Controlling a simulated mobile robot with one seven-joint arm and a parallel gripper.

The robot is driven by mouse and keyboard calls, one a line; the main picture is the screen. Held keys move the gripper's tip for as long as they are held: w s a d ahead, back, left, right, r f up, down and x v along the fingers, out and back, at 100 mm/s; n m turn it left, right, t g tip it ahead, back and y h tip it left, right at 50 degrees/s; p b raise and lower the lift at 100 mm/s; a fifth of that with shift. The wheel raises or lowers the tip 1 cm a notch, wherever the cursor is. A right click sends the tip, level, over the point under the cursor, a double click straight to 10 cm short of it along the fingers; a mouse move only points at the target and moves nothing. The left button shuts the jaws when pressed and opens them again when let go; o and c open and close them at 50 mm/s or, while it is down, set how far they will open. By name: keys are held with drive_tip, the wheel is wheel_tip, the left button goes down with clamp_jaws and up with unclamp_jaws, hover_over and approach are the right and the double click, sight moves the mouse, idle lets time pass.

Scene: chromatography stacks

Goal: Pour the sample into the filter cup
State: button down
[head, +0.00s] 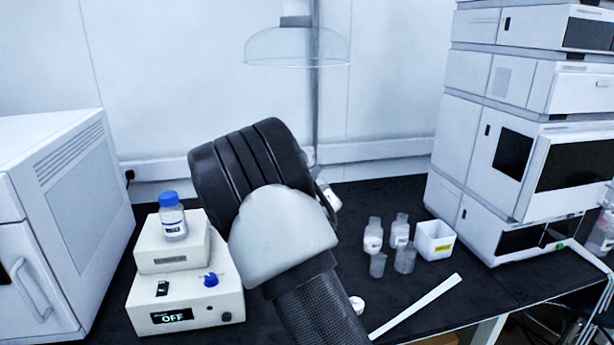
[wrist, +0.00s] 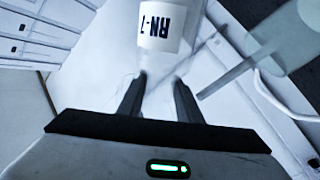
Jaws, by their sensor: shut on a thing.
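The label reads upside down in the wrist view, and the bottle's top end is cut off by the frame. In the head view my wrist hides the fingers; a small part of the held bottle (head: 331,196) shows at its right edge, tilted. Two small clear cups, a left one (head: 377,265) and a right one (head: 405,259), stand on the black bench, right of and below my gripper. I cannot tell which is the filter cup. The liquid level in the bottle is unclear.
Two capless bottles (head: 373,236) (head: 400,231) stand behind the cups, beside a white box (head: 436,240). A white cap (head: 357,304) and white strip (head: 415,306) lie in front. Left is a device reading OFF (head: 185,312) with a blue-capped bottle (head: 172,217). Instrument stacks (head: 470,160) stand right.

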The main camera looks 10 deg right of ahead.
drive_tip(key=shift+n+p, duration=0.3)
drive_tip(key=shift+p, duration=0.05)
drive_tip(key=shift+f+n, duration=0.2)
drive_tip(key=shift+n, duration=0.1)
drive_tip(key=shift+f+p, duration=0.1)
drive_tip(key=shift+p, duration=0.2)
drive_tip(key=shift+w+a+f+n, duration=0.1)
drive_tip(key=shift+f+n, duration=0.15)
drive_tip(key=shift+n, duration=0.35)
drive_tip(key=shift+f+p, duration=0.1)
drive_tip(key=shift+p, duration=0.2)
drive_tip(key=shift+f+n, duration=0.25)
drive_tip(key=shift+n, duration=0.35)
drive_tip(key=shift+f, duration=0.1)
drive_tip(key=shift+a+f+n+t+p, duration=0.15)
drive_tip(key=shift+f+n+t+p, duration=0.2)
drive_tip(key=shift+n, duration=0.25)
